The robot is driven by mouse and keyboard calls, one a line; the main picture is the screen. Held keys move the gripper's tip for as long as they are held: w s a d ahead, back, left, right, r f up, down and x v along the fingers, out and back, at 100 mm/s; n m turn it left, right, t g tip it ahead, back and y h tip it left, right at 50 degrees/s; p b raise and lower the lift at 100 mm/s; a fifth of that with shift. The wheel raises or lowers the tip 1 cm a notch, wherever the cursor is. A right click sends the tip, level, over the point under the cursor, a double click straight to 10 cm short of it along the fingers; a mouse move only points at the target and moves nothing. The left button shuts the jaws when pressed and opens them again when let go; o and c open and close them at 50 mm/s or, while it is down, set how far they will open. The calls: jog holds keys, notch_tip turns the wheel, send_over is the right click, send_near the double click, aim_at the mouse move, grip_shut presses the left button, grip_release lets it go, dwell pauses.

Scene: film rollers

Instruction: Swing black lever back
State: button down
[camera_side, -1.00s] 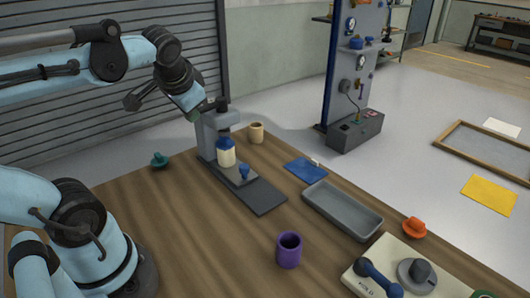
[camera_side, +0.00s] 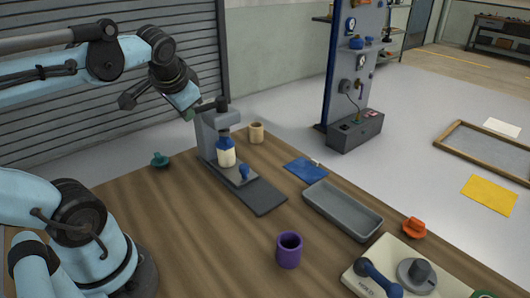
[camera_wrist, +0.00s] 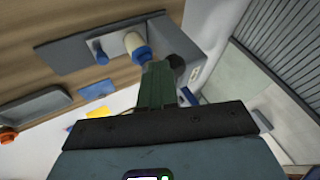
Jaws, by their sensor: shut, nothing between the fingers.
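The black lever (camera_side: 222,103) shows as a dark knobbed piece at the top of the grey press-like stand (camera_side: 207,135). In the wrist view its round dark end (camera_wrist: 175,63) is beside my fingers, partly covered by them. My gripper (camera_side: 190,114) is shut and empty, with green fingers just left of the stand's top. In the wrist view the gripper (camera_wrist: 157,75) points toward the stand. I cannot tell whether the fingers touch the lever. A cream and blue roller (camera_side: 226,153) stands upright at the stand's front, and it also shows in the wrist view (camera_wrist: 133,42).
A small blue knob (camera_side: 244,172) sits on the stand's base plate. A beige cup (camera_side: 256,132) stands behind, and a teal knob (camera_side: 160,159) lies to the left. A grey tray (camera_side: 343,208) and purple cup (camera_side: 289,250) stand to the right. Table left of the stand is mostly clear.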

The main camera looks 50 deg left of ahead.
jog(key=s+d+f+v, duration=0.1)
jog(key=d+v, duration=0.1)
jog(key=v, duration=1)
jog(key=w+d+f+t+h, duration=0.1)
jog(key=w+d+f+h, duration=0.1)
jog(key=f, duration=0.5)
jog(key=w+d+f+m+t+h, duration=0.1)
jog(key=w+d+f+t+h, duration=0.1)
jog(key=w+d+f, duration=0.3)
notch_tip(320, 180, down, 4)
jog(key=shift+w+r+h, duration=0.2)
jog(key=shift+w+h, duration=0.35)
jog(key=shift+h, duration=0.15)
